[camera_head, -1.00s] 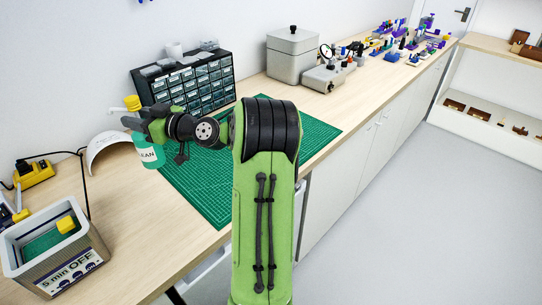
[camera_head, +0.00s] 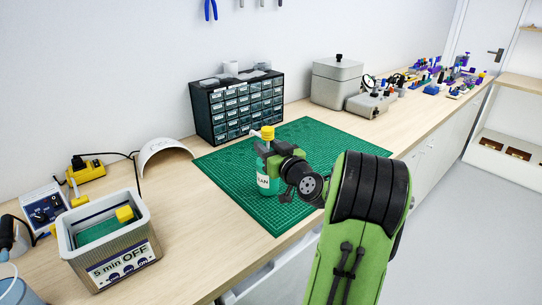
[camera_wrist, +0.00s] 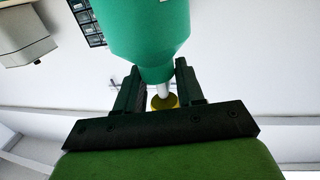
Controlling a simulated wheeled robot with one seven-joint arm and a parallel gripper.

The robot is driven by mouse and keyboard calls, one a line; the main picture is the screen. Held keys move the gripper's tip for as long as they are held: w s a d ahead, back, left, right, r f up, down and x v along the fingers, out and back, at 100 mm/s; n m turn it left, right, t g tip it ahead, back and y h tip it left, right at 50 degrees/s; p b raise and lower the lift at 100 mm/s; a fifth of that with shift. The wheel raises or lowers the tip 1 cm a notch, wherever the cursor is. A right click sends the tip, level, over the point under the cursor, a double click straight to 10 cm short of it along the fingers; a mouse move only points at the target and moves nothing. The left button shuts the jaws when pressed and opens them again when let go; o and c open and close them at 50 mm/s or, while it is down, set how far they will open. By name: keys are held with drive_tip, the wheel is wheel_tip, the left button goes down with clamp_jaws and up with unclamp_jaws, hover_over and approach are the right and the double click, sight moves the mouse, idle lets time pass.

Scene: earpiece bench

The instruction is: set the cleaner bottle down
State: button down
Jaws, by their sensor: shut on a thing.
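The cleaner bottle (camera_head: 265,182) is teal with a white label and a yellow top. It stands upright over the green cutting mat (camera_head: 230,172) in the head view. My gripper (camera_head: 269,152) is shut on it just below the yellow top and hides part of its right side. In the wrist view the picture is turned over: the teal bottle body (camera_wrist: 150,30) fills the top centre, with my dark fingers (camera_wrist: 158,72) on both sides of its narrowing neck. Whether its base touches the mat cannot be told.
A drawer cabinet (camera_head: 238,108) stands behind the mat. A grey bin (camera_head: 128,245) marked "5 min OFF" and a white curved piece (camera_head: 165,147) are to the left. A grey box (camera_head: 337,82) stands back right. The mat around the bottle is clear.

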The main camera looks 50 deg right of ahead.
drive_tip(key=shift+f, duration=0.5)
drive_tip(key=c, duration=0.7)
unclamp_jaws()
